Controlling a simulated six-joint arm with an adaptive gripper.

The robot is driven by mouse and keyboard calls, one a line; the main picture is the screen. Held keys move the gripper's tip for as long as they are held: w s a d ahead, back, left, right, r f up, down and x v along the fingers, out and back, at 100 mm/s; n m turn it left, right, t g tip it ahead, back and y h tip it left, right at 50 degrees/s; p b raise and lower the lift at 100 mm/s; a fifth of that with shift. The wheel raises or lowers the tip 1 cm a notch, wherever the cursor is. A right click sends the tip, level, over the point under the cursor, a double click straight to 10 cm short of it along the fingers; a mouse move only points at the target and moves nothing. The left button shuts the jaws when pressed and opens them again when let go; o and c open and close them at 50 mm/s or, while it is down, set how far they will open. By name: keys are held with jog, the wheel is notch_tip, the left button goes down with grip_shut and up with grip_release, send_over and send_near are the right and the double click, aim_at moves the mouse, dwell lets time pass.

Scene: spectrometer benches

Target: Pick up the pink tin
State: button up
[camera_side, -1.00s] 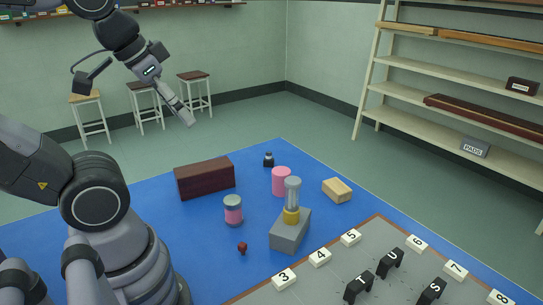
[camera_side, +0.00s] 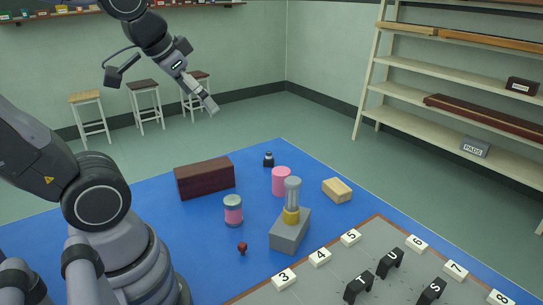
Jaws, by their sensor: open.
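A plain pink tin (camera_side: 281,181) stands upright on the blue mat (camera_side: 150,238), behind a grey block. A second can with a pink band and grey ends (camera_side: 233,211) stands to its left and nearer the camera. My gripper (camera_side: 212,107) is high above the mat, up and to the left of the pink tin, pointing down to the right. It is open with nothing seen in it, well apart from both cans. The lower right edge of the pink tin is partly hidden by the clear-topped cylinder in front.
A grey block (camera_side: 289,236) holds an upright cylinder with a yellow base (camera_side: 291,214). A dark brown box (camera_side: 204,180), small black bottle (camera_side: 268,160), tan block (camera_side: 337,190) and small red object (camera_side: 242,248) surround the cans. A grey board with numbered tiles (camera_side: 320,257) lies right.

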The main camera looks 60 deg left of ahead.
jog(key=w+a+f+m+t+y, duration=0.1)
jog(key=w+a+f, duration=0.5)
jog(key=w+a, duration=0.35)
jog(key=w+a+f+m+t+y, duration=0.1)
jog(key=w+a+f+m+t, duration=0.1)
jog(key=w+a+f, duration=0.7)
jog(key=t+h, duration=0.2)
jog(key=h, duration=0.1)
send_near(281, 171)
jog(key=a+r, duration=0.4)
jog(key=r, duration=0.2)
jog(key=s+f+t+h, duration=0.3)
jog(key=s+f, duration=0.1)
jog(key=f, duration=0.4)
jog(key=shift+n, duration=0.3)
jog(key=x, duration=0.5)
jog(key=d+x, duration=0.1)
jog(key=x, duration=0.2)
jog(key=shift+w+f, duration=0.15)
jog(key=shift+f, duration=0.1)
jog(key=x, duration=0.5)
jog(key=shift+d+f, duration=0.1)
jog(key=shift+d, duration=0.1)
jog(key=shift+c, duration=0.2)
